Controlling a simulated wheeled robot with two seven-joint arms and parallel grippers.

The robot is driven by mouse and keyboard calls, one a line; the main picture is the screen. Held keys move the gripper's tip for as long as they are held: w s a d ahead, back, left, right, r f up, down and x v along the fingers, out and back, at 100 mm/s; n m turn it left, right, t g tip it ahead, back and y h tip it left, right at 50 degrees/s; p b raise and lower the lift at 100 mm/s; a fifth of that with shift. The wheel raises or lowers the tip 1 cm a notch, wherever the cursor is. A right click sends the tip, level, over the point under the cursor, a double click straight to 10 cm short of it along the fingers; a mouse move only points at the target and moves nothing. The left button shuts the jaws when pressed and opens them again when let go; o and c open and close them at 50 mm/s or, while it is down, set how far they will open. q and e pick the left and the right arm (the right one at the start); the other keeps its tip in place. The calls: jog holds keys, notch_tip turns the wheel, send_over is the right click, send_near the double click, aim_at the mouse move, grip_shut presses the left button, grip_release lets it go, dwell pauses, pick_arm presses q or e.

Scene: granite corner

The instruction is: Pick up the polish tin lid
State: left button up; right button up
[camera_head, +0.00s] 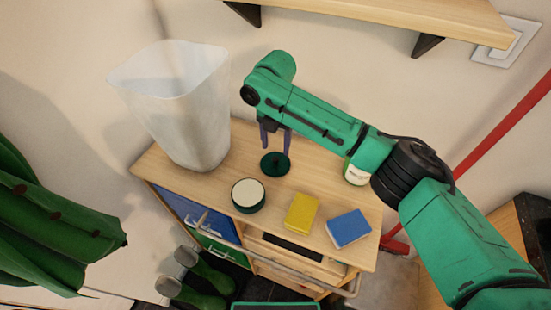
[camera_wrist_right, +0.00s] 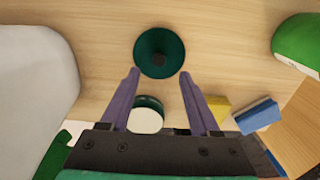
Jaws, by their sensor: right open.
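The polish tin lid (camera_head: 275,167) is a dark green disc with a small dark knob, lying flat on the wooden cabinet top. In the right wrist view the lid (camera_wrist_right: 159,67) is just beyond the fingertips. My right gripper (camera_head: 275,148) points down above the lid, with purple fingers apart and nothing between them; it also shows in the right wrist view (camera_wrist_right: 159,76). The polish tin (camera_head: 248,195), dark green with a cream top face, stands apart from the lid, nearer the front edge. My left gripper is not in view.
A translucent white bin (camera_head: 185,120) stands left of the lid. A yellow sponge (camera_head: 301,212) and a blue sponge (camera_head: 348,229) lie at the front right. A green-and-white container (camera_head: 355,173) is partly hidden behind my right arm. A wall shelf (camera_head: 390,15) hangs above.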

aim_at(275, 158)
jog(key=f, duration=0.1)
jog(key=f+p, duration=0.1)
jog(key=f, duration=0.3)
jog(key=shift+w+p, duration=0.3)
jog(key=shift+f, duration=0.3)
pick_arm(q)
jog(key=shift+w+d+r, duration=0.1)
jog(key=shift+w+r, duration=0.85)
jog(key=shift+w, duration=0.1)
pick_arm(e)
jog(key=shift+s, duration=0.15)
grip_shut()
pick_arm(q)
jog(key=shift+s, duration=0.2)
